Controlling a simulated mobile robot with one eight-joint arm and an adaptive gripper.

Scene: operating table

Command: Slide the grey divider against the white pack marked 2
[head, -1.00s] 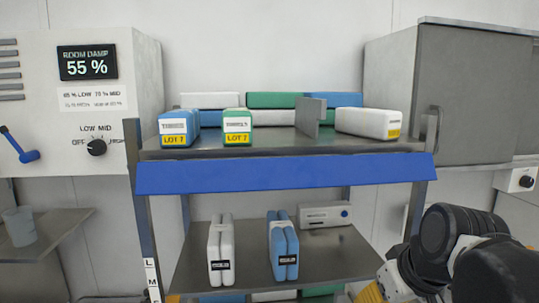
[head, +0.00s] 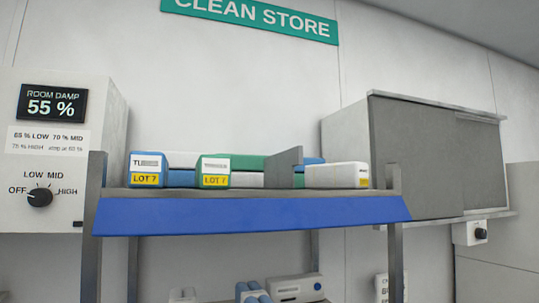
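The grey divider (head: 284,168) stands upright on the top shelf, right of the green-and-white pack (head: 214,171). A white pack (head: 337,176) lies just right of the divider. It has a small yellow label at its right end, too small to read, so I cannot tell whether it is marked 2. From this low angle I cannot tell whether divider and pack touch. My gripper is not in view.
The top shelf has a blue front strip (head: 250,215) and posts at both ends. A blue-and-white LOT 7 pack (head: 147,170) stands at left, with more packs behind. A grey cabinet (head: 415,160) is at right. A white box (head: 297,288) sits below.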

